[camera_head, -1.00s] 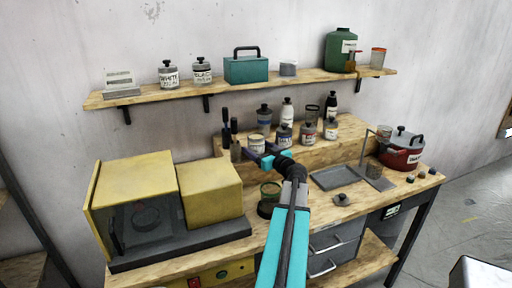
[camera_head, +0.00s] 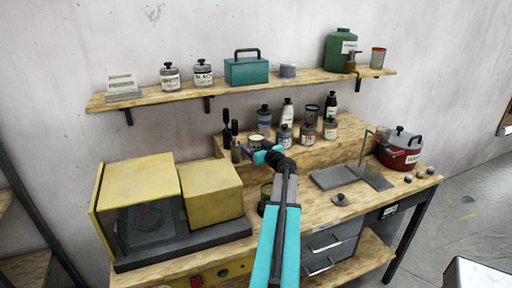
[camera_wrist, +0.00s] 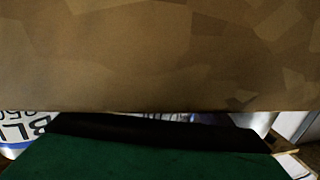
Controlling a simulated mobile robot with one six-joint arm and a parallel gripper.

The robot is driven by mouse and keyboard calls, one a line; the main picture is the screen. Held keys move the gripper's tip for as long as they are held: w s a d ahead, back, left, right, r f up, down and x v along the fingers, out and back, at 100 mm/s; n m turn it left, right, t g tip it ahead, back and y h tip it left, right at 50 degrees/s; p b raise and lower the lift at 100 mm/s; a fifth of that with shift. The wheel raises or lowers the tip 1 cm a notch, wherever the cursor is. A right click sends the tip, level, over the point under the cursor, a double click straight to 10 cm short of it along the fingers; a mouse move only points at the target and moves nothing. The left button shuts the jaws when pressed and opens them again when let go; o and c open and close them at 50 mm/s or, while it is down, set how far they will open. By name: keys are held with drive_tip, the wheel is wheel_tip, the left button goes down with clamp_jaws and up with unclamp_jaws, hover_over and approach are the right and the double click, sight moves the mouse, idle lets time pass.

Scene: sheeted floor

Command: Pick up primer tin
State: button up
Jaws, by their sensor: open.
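I cannot tell for sure which container is the primer tin, as the small labels are not legible in the head view. Several small labelled tins stand on the raised wooden step at the back of the bench: a pale tin (camera_head: 257,142), a blue-labelled tin (camera_head: 285,137), a red-labelled tin (camera_head: 308,134) and a yellow-labelled tin (camera_head: 330,130). My gripper (camera_head: 262,155) is open, in front of the step and close to the pale tin. In the wrist view a brown surface (camera_wrist: 160,50) fills the top, with a dark green surface (camera_wrist: 150,160) below. Part of a "BL" label (camera_wrist: 22,130) shows at left.
Bottles (camera_head: 287,108) stand behind the tins. A yellow booth (camera_head: 140,205) is left of my arm, dark brush handles (camera_head: 226,125) are near the gripper, and a grey tray (camera_head: 335,176) and red pot (camera_head: 400,155) are at right. A shelf (camera_head: 215,91) runs above.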

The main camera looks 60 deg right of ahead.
idle(0.3)
drive_tip(key=c, duration=1.4)
